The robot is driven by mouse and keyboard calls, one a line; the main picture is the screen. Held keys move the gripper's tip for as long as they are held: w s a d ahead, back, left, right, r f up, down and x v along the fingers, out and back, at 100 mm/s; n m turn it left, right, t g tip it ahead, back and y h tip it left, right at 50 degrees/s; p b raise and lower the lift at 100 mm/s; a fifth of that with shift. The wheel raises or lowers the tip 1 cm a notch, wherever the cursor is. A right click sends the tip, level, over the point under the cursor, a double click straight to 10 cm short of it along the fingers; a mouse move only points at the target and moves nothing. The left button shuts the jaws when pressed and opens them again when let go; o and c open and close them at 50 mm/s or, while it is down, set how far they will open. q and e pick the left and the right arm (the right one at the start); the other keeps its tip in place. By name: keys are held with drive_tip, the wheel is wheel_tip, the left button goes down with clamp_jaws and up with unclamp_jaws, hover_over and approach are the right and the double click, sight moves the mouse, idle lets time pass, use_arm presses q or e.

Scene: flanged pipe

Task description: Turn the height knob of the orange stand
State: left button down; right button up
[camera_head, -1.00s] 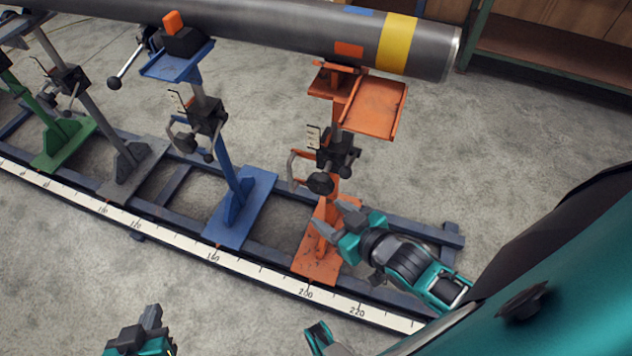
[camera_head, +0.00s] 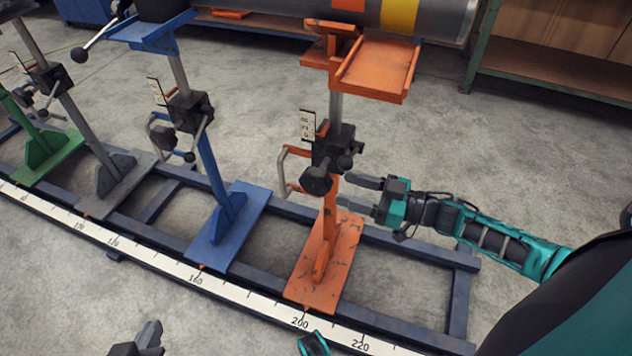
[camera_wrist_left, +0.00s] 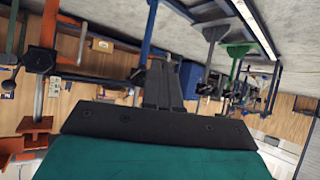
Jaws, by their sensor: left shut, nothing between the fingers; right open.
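The orange stand (camera_head: 326,225) rises from the rail frame and holds up the pipe (camera_head: 300,8). A black clamp block (camera_head: 332,146) sits on its post, with a round dark knob (camera_head: 316,180) at its lower front and a smaller dark knob (camera_head: 345,162) at its right. I cannot tell which sets the height.
A bent grey handle (camera_head: 284,170) sticks out left of the orange post. The blue stand (camera_head: 230,225) is to its left, then grey and green stands. A white scale (camera_head: 250,291) runs along the rail's front.

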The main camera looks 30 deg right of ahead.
sight(317, 180)
drive_tip(key=b+x, duration=0.1)
drive_tip(key=x, duration=0.7)
drive_tip(key=shift+a+b, duration=0.15)
drive_tip(key=shift+b, duration=0.15)
drive_tip(key=c, duration=1)
drive_tip(key=shift+o, duration=0.2)
drive_tip(key=shift+f, duration=0.1)
drive_tip(key=shift+t+y+b, duration=0.5)
drive_tip(key=shift+t+y, duration=0.3)
drive_tip(key=shift+d+t+y, duration=0.2)
drive_tip(key=shift+t+y, duration=1.1)
drive_tip(key=shift+t, duration=0.5)
drive_tip(key=shift+s+y, duration=0.1)
drive_tip(key=shift+y, duration=0.2)
